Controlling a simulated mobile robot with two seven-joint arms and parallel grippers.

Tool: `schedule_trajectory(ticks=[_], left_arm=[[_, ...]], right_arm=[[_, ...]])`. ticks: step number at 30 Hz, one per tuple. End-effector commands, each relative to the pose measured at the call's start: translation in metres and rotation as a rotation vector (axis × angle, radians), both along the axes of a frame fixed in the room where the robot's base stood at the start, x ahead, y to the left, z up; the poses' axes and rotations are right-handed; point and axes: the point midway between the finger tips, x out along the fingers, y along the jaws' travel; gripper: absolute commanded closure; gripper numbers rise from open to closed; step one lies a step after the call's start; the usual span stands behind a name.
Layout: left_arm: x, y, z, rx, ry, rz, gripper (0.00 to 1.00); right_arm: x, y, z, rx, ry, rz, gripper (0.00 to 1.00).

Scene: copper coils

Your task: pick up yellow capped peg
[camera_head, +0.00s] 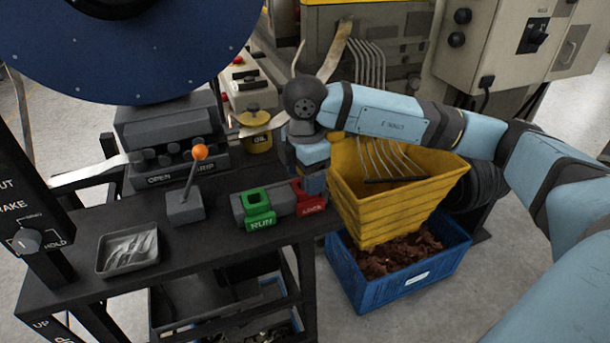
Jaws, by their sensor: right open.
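No yellow capped peg can be made out; the spot under my right gripper is hidden by it. My right gripper (314,182) points down at the right end of the bench, over a red block (310,204) with lettering, and covers part of it. Its fingers are open, but I cannot see what is between them. A green block marked RUN (260,210), with a square socket in its top, sits just left of the red one on a grey base. My left gripper is not in view.
A lever with an orange knob (199,152) and a metal tray (128,250) stand on the dark bench (75,283). A yellow OIL can (255,131) is behind. A yellow hopper (385,206) above a blue crate (415,284) is right of the bench.

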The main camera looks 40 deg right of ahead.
Motion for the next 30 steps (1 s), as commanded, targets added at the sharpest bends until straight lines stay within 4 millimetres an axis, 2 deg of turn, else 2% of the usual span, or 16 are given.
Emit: schedule_trajectory(ticks=[2,3,9,10,22,26,30], left_arm=[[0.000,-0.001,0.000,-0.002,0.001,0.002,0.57],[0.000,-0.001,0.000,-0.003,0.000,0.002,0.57],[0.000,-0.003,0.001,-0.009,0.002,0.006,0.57],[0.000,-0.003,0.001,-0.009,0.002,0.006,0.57],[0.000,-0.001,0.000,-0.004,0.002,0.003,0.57],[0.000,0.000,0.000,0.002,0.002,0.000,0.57],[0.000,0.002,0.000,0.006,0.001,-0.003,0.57]], right_arm=[[0.000,0.000,0.000,0.000,0.000,0.000,0.35],[0.000,0.000,0.000,0.000,0.000,0.000,0.39],[0.000,0.000,0.000,0.000,0.000,0.000,0.85],[0.000,0.000,0.001,0.000,0.000,0.000,0.89],[0.001,0.000,0.007,0.001,-0.002,-0.001,0.89],[0.001,0.000,0.020,0.001,-0.002,-0.001,0.89],[0.001,0.000,0.045,0.002,-0.004,-0.001,0.89]])
